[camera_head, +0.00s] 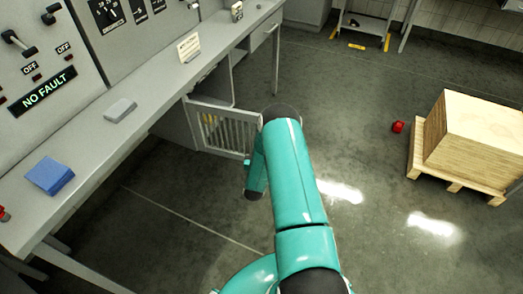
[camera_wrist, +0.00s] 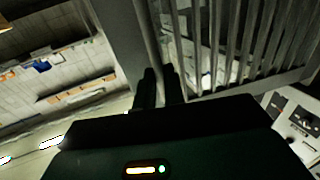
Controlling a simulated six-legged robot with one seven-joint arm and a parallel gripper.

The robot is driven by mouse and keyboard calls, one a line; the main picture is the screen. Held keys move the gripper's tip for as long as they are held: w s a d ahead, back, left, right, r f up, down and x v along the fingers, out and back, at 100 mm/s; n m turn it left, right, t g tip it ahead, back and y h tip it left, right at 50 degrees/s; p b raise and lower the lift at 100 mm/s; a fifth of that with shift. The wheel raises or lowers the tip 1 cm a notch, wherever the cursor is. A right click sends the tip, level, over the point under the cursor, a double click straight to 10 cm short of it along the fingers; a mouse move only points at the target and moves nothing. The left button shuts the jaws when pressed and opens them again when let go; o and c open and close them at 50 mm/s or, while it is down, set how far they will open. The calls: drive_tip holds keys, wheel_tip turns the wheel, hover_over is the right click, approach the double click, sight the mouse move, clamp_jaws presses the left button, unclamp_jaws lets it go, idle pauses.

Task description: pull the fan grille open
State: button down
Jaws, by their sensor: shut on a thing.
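The fan grille (camera_head: 229,135) is a pale slatted panel under the desk in the head view. It stands out at an angle from the grey cabinet, and its right end meets my teal arm. In the wrist view the grille (camera_wrist: 245,48) fills the upper right with its bars and solid frame. My gripper (camera_wrist: 160,76) has its two dark fingers at the edge of that frame, shut on it. In the head view my arm hides most of the gripper.
A long grey desk (camera_head: 140,122) with a control panel (camera_head: 40,50) runs along the left. A blue block (camera_head: 50,175) and a grey box (camera_head: 120,110) lie on it. A wooden crate (camera_head: 470,150) on a pallet (camera_head: 415,155) and a red object (camera_head: 398,127) stand right. The middle floor is clear.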

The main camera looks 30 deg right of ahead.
drive_tip(key=shift+w+a+r, duration=0.1)
drive_tip(key=shift+w+a, duration=0.3)
drive_tip(key=shift+a, duration=0.3)
drive_tip(key=c, duration=1.6)
unclamp_jaws()
drive_tip(key=shift+w, duration=0.1)
drive_tip(key=shift+o, duration=0.5)
drive_tip(key=shift+s+d, duration=0.2)
drive_tip(key=shift+s, duration=0.1)
drive_tip(key=v, duration=1.3)
drive_tip(key=shift+s, duration=0.4)
drive_tip(key=shift+w+a, duration=0.1)
